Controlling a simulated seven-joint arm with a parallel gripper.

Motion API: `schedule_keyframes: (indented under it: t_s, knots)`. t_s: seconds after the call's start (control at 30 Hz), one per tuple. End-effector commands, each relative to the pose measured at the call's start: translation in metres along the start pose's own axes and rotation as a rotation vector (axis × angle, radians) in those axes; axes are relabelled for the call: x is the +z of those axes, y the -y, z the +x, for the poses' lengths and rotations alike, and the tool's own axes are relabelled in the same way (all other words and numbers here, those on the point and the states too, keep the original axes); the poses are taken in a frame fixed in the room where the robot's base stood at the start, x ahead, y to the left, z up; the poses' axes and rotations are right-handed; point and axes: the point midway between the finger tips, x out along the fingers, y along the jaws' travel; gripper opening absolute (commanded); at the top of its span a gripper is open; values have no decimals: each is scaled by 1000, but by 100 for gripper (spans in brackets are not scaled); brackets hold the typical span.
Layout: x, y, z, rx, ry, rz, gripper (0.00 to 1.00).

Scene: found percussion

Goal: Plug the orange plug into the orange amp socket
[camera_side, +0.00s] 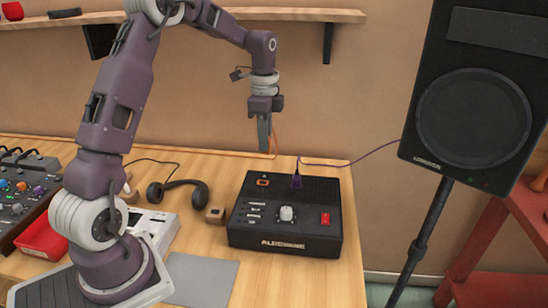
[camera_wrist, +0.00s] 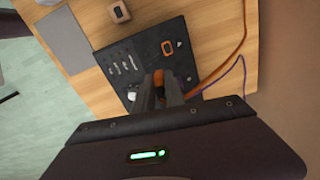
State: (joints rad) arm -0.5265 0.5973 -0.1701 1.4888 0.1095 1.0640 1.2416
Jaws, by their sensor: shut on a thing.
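My gripper (camera_side: 264,148) is shut on the orange plug (camera_wrist: 158,85), which shows as a small bit of orange between the fingers in the wrist view; the fingers hide most of it. The gripper points down, in the air above the back of the black amp (camera_side: 252,220). The orange-rimmed amp socket (camera_side: 263,182) is on the amp's top near the back left, apart from the gripper. In the wrist view the socket (camera_wrist: 168,47) is in plain sight and looks empty, beyond the fingertips. The orange cable (camera_wrist: 235,58) runs off to the right there.
A purple plug (camera_side: 296,180) stands upright in the amp, right of the orange socket, its cable leading to the speaker (camera_side: 474,115). A white knob (camera_side: 287,213) and red switch (camera_side: 325,219) stick up. Headphones (camera_side: 178,192) and a small wooden block (camera_side: 215,215) lie left of the amp.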

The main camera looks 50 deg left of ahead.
Motion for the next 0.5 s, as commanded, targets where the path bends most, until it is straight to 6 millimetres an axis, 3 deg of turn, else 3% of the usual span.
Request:
schedule_keyframes:
  t_s: [0.17,0.5]
  knots:
    - [21,24,-1,0,0,-132,0]
    - [20,22,46,3,0,-125,0]
